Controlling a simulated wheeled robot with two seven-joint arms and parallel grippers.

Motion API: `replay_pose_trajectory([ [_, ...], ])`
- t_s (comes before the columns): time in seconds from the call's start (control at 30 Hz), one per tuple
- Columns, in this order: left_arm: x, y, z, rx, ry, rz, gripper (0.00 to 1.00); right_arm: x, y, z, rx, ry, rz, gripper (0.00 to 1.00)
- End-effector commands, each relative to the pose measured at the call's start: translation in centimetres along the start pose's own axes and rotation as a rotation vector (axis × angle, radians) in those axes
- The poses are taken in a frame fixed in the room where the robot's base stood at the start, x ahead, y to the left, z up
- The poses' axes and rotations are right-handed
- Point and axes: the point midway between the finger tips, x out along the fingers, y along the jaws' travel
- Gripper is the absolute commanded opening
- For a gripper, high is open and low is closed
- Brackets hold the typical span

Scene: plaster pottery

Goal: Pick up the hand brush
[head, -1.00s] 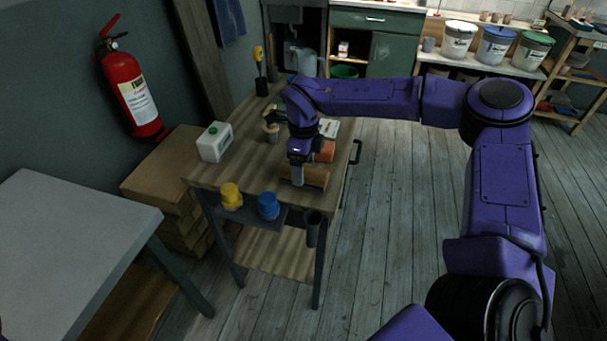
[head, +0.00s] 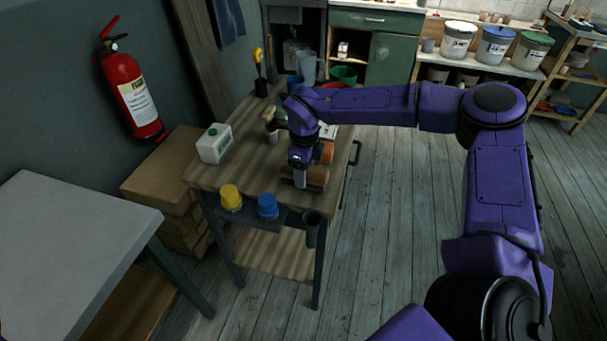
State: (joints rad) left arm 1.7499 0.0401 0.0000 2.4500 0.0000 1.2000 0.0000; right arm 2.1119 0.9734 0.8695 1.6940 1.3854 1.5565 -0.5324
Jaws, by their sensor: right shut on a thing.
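My right gripper (head: 300,182) points down at the front of the wooden cart top. It is shut on a brown, wood-coloured thing (head: 318,177), which I take to be the hand brush. The gripper's fingers hide part of it, and I cannot tell whether it is clear of the cart top. An orange block-like thing (head: 326,151) lies just behind it. My left gripper is out of view.
The cart top (head: 235,178) also holds a white bottle (head: 215,144), a small wooden-topped tool (head: 270,121) and a jug (head: 306,67). Yellow (head: 230,197) and blue (head: 268,206) jars sit on the front ledge. Bare floor (head: 390,220) lies right of the cart.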

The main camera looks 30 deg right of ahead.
Motion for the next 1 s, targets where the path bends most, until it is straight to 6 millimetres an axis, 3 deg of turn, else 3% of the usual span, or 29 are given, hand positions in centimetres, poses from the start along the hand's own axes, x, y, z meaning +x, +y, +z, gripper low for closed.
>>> replay_pose_trajectory([
  [0.13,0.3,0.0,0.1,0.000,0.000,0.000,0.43,-2.7,0.1,0.0,-0.001,-0.006,-0.003,0.22],
  [0.37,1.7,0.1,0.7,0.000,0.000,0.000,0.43,-8.5,5.2,-2.4,-0.005,-0.007,-0.004,0.22],
  [0.5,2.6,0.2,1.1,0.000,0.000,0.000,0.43,-10.1,9.0,-4.1,-0.005,-0.005,-0.003,0.22],
  [0.63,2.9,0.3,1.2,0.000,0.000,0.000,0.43,-11.3,11.2,-5.2,-0.004,-0.003,-0.003,0.22],
  [0.8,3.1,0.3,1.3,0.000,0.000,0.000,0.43,-12.1,12.6,-5.8,-0.001,-0.002,-0.001,0.22],
  [1.0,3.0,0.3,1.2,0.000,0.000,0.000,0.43,-12.2,12.8,-5.9,-0.001,-0.001,-0.001,0.22],
])
